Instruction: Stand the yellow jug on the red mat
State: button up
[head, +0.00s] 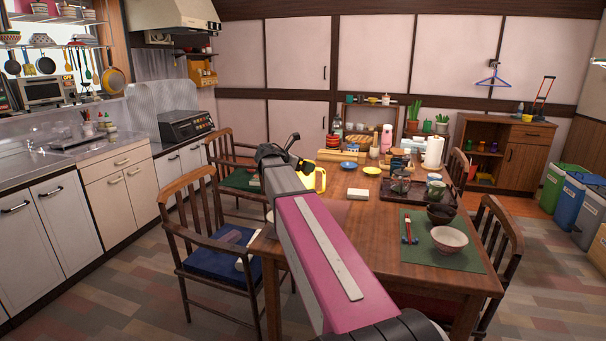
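The yellow jug (320,179) shows at the far left part of the wooden table, just right of my arm's far end; my arm hides part of it. My gripper (276,154) is the dark end of the arm, left of the jug in the picture. Its fingers are not clear, so I cannot tell whether it is open or shut, or whether it touches the jug. I see no clear red mat on the tabletop; my arm covers part of the table.
The wooden table (385,245) holds a green mat (421,257) with a pale bowl (449,240), a dark tray (390,194) with cups, a blue dish (348,165) and a yellow dish (372,170). Chairs surround it. Tabletop right of my arm is partly bare.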

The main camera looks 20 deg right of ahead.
jog(key=shift+f, duration=1.85)
jog(key=o, duration=1.6)
jog(key=shift+c, duration=0.2)
send_near(303, 173)
jog(key=w, duration=0.3)
jog(key=shift+a+f, duration=0.1)
jog(key=shift+a, duration=0.25)
